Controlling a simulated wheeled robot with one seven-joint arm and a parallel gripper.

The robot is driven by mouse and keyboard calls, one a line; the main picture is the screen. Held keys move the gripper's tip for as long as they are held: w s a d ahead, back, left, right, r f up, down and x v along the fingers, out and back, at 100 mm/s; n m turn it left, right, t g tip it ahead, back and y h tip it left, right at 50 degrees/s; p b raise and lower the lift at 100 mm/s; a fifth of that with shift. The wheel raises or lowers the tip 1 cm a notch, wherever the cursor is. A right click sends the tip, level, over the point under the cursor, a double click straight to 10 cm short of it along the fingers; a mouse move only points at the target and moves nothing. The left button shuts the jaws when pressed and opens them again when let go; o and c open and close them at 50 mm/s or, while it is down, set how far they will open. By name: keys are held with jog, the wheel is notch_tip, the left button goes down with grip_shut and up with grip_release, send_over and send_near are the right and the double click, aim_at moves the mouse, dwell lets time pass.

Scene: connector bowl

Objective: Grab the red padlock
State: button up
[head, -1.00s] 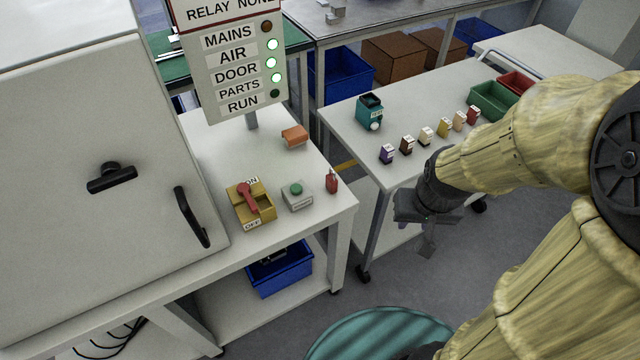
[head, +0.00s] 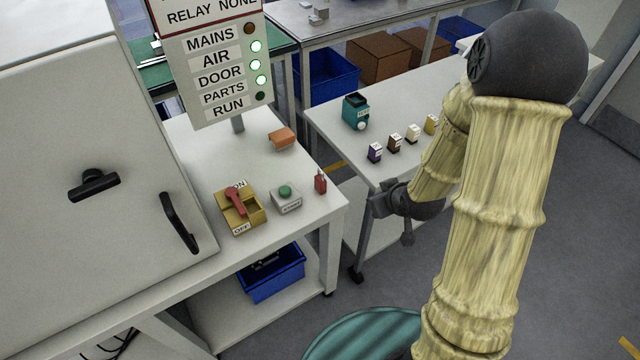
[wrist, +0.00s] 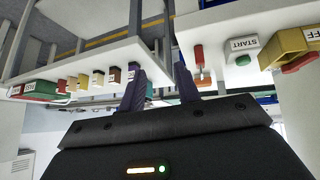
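The small red padlock (head: 320,182) stands upright near the right front corner of the white workbench (head: 290,222), right of the grey box with a green button. In the wrist view, which looks upside down, the padlock (wrist: 199,54) shows just beyond the right fingertip. My gripper (head: 380,205) is in the air right of the bench edge, apart from the padlock. Its two dark fingers (wrist: 161,88) are spread with nothing between them.
The yellow ON/OFF switch (head: 240,210) and the green START button box (head: 286,198) stand left of the padlock. An orange block (head: 282,138) lies behind. A second table (head: 335,128) carries a teal device (head: 356,112) and several small labelled blocks. A gap separates the tables.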

aim_at(323, 177)
jog(key=w+a+f+n+t+y+b, duration=0.1)
jog(key=a+f+t+y, duration=0.3)
jog(key=a+t+y, duration=0.1)
jog(key=shift+w+a+f+n+t+y, duration=0.3)
jog(key=shift+w+a+f+y, duration=0.1)
jog(key=shift+a+y, duration=0.55)
jog(key=shift+w, duration=0.1)
jog(key=p+x, duration=0.3)
jog(key=x, duration=0.8)
jog(key=shift+w+a+f, duration=0.2)
jog(key=shift+w+a, duration=0.1)
jog(key=shift+w, duration=0.1)
